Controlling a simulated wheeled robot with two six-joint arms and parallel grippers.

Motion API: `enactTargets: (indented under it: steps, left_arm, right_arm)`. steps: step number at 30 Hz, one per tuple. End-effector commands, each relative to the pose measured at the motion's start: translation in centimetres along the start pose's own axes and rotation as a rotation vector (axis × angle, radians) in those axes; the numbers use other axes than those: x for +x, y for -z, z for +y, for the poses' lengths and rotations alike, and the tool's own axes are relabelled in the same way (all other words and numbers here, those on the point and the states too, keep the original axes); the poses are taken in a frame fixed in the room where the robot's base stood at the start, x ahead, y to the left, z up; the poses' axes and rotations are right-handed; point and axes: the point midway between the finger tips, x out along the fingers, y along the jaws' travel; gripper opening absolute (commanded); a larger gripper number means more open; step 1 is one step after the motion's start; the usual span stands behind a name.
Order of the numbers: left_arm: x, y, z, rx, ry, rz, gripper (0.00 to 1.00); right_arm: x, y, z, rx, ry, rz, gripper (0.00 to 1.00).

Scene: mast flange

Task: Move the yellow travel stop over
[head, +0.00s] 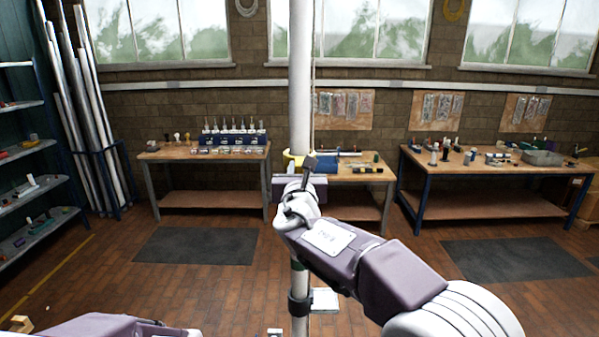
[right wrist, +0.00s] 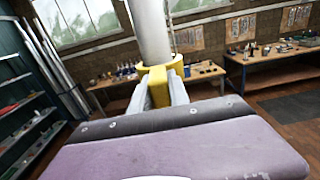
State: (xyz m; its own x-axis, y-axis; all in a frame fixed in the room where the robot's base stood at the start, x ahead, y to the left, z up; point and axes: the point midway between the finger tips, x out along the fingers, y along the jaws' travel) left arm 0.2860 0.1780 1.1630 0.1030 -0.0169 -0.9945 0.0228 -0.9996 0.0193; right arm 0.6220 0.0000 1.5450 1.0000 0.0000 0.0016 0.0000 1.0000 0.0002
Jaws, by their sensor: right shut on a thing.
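The yellow travel stop (head: 291,160) is a yellow collar around the white vertical mast (head: 299,80), seen in the middle of the head view. In the right wrist view the stop (right wrist: 158,72) sits around the mast (right wrist: 150,30), with a yellow block projecting toward me. My right gripper (head: 308,164) is at the stop. In the right wrist view its two fingers (right wrist: 160,95) are shut on the projecting block, one on each side. My left gripper is not in view; only part of my left arm shows at the lower left of the head view.
A thin cord (head: 313,90) hangs beside the mast. A dark clamp (head: 299,304) sits low on the mast, with a pale plate (head: 324,299) beside it. Workbenches stand behind at left (head: 165,155), middle and right (head: 470,175). Shelves (head: 30,150) line the left. Floor between is open.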

Motion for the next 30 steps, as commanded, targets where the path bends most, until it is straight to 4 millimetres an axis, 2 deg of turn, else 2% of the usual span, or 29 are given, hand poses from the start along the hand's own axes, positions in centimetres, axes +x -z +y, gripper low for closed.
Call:
enactTargets:
  steps: [1, 9, 10, 12, 23, 30]
  left_arm:
    - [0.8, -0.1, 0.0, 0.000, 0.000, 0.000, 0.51]
    - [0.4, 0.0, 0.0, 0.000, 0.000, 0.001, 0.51]
    - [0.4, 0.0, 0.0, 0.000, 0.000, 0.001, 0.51]
    - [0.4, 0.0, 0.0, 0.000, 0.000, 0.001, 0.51]
    - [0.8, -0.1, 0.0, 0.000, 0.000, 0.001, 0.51]
    - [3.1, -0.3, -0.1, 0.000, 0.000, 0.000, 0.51]
  right_arm:
    - [0.0, 0.8, 0.0, 0.000, 0.000, 0.001, 0.00]
    - [0.0, 0.7, 0.1, -0.001, -0.001, 0.008, 0.00]
    - [0.0, 0.8, 0.1, -0.001, -0.002, 0.008, 0.24]
    - [0.0, 0.8, 0.1, -0.001, -0.001, 0.008, 0.44]
    - [-0.5, 0.6, 0.1, 0.001, -0.002, 0.002, 0.44]
    - [-5.6, 0.9, 0.1, 0.002, -0.005, 0.002, 0.44]
